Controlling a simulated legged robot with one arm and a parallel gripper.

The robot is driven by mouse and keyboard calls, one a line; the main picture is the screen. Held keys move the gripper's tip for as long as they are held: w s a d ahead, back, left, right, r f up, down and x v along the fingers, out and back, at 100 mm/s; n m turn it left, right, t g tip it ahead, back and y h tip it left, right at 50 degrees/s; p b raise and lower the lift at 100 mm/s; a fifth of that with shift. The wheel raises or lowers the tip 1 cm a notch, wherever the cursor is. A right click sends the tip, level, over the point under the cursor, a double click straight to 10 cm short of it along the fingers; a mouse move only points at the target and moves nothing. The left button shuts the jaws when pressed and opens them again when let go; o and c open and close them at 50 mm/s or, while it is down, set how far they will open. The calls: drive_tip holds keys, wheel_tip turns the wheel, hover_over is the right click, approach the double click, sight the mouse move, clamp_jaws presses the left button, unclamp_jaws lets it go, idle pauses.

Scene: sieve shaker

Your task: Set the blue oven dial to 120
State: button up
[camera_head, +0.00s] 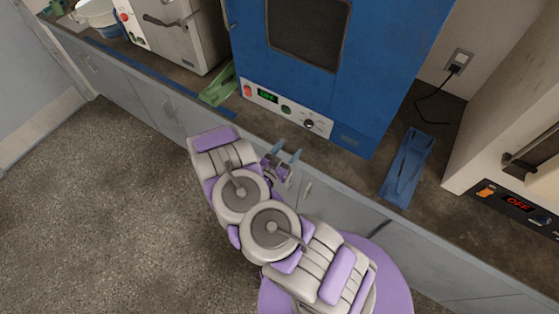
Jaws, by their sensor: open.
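The blue oven (335,108) stands on the counter, with a dark window in its door. Its white control panel (286,108) runs along the lower front. The panel has a red switch, a small display with green characters that seem to read OFF, a green round button and a dark dial (309,123) near its right end. The dial's setting is too small to read. My gripper (284,157) is open and empty, in front of the counter edge, below and left of the dial in the picture and apart from it.
A green object (219,85) and a blue tool-like object (407,168) lie on the counter either side of the oven. A white oven (182,29) stands left. Another unit (518,203) at right reads OFF. Cabinets (158,103) line the counter front; the floor (110,200) is clear.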

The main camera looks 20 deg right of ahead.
drive_tip(key=shift+v, duration=2.5)
